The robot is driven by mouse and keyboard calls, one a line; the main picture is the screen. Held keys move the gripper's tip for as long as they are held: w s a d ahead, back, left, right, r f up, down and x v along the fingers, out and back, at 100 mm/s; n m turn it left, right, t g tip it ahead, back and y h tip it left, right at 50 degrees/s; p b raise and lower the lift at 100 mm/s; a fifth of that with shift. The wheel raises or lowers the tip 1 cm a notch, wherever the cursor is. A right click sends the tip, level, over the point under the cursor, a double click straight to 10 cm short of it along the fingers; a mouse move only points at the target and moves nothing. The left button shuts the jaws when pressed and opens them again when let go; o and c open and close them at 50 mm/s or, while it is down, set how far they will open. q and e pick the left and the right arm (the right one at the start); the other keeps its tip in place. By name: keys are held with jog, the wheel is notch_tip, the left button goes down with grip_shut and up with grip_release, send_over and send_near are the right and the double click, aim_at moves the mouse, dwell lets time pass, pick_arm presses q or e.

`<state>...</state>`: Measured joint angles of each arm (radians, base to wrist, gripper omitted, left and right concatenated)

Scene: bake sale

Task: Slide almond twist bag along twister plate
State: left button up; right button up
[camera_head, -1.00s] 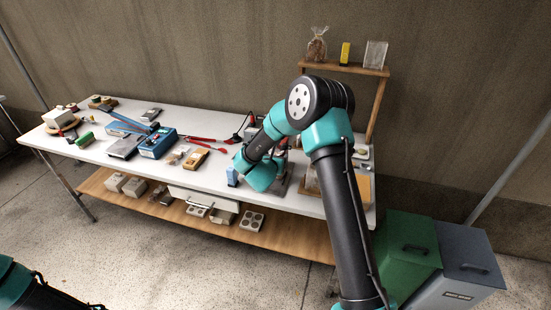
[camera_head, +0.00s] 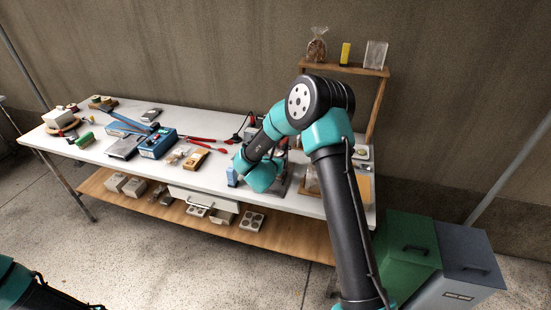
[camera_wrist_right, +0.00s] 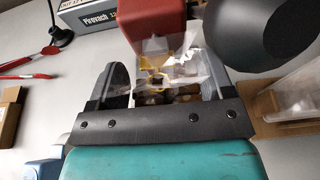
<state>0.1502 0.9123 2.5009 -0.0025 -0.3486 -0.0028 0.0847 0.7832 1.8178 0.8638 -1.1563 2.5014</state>
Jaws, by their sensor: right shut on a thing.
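In the right wrist view, a clear bag (camera_wrist_right: 165,72) with a yellow band and brown contents lies between the fingers of my right gripper (camera_wrist_right: 163,82), which is shut on it. The bag is right in front of a red machine body (camera_wrist_right: 152,22), probably the twister. In the head view, my right wrist and forearm hide the bag and fingers. A dark grey plate (camera_head: 284,186) shows beside the wrist, probably the twister plate; whether the bag touches it is unclear. Only part of my left arm shows at lower left; its gripper is out of view.
A blue sealer-like machine (camera_head: 157,143), red-handled tools (camera_head: 203,140) and small boxes lie left on the white table (camera_head: 210,182). A clear container (camera_wrist_right: 292,97) is close on the right in the wrist view. A wooden shelf (camera_head: 349,69) stands behind; green and grey bins stand right.

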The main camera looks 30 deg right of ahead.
jog(key=shift+s+a, duration=1.95)
jog(key=shift+a, duration=0.15)
dwell(2.0)
jog(key=shift+f, duration=0.1)
dwell(0.5)
jog(key=o, duration=0.7)
jog(key=v, duration=1.7)
jog(key=shift+s+a, duration=0.15)
